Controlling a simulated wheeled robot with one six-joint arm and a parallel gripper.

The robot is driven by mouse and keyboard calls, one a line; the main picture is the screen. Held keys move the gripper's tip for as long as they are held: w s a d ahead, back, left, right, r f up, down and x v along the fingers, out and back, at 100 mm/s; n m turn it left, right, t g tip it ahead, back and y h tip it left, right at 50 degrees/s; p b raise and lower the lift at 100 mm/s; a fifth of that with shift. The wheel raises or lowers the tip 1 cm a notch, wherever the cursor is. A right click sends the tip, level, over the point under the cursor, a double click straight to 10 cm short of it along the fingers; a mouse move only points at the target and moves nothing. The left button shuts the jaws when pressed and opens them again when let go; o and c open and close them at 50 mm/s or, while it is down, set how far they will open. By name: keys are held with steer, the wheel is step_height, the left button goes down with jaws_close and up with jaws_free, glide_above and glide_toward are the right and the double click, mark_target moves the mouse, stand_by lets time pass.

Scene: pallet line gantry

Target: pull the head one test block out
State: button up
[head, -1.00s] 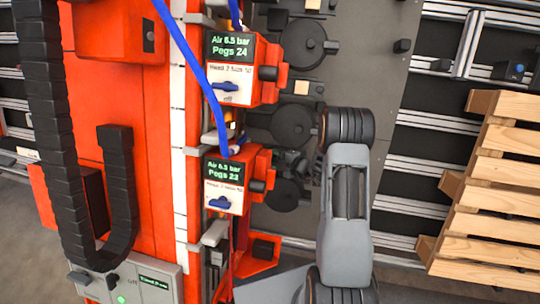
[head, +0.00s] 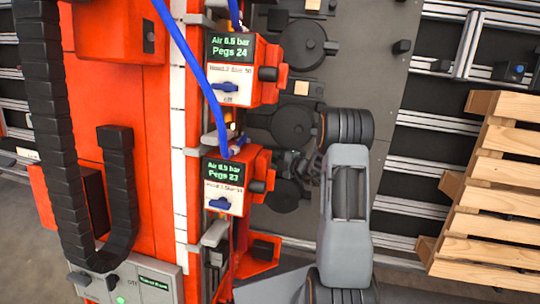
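Two orange head units hang on the orange column, an upper one (head: 242,70) and a lower one (head: 238,182). Each has a lit screen, a small white label and a blue lever; the head numbers are too blurred to read surely. A small pale wooden block (head: 301,88) sits by the upper unit, and another pale block (head: 312,5) shows at the top edge. I cannot tell which block belongs to head one; none shows clearly beside the lower unit. My gripper (head: 303,167) is a small dark shape right of the lower unit, mostly hidden by my arm; its fingers cannot be made out.
Black round discs (head: 292,125) line the grey plate beside the heads. A blue hose (head: 190,55) hangs across the column to the lower unit. A control box (head: 135,283) with a green light is at bottom left. A slatted wooden pallet (head: 490,195) stands at right.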

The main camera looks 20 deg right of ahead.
steer(key=shift+s+d+f, duration=0.1)
steer(key=shift+s+d+f+p, duration=0.1)
steer(key=shift+s+d+p, duration=0.2)
steer(key=shift+s+d, duration=0.55)
steer(key=shift+s+d+r+p, duration=0.1)
steer(key=shift+s+d+p, duration=0.25)
steer(key=shift+d, duration=0.85)
steer(key=shift+s+d+f+p, duration=0.1)
steer(key=shift+s+d+p, duration=0.1)
steer(key=shift+s+d, duration=0.65)
steer(key=shift+w+d, duration=0.1)
steer(key=shift+d, duration=0.2)
steer(key=shift+s+d+p, duration=0.15)
steer(key=shift+s+d, duration=0.3)
steer(key=shift+d, duration=0.35)
steer(key=shift+s+d+p, duration=0.15)
steer(key=shift+s+d, duration=0.3)
steer(key=shift+d, duration=0.35)
steer(key=shift+s+d+p, duration=0.15)
steer(key=shift+s+d, duration=0.3)
steer(key=shift+d, duration=0.5)
steer(key=o, duration=0.6)
steer(key=shift+o, duration=0.3)
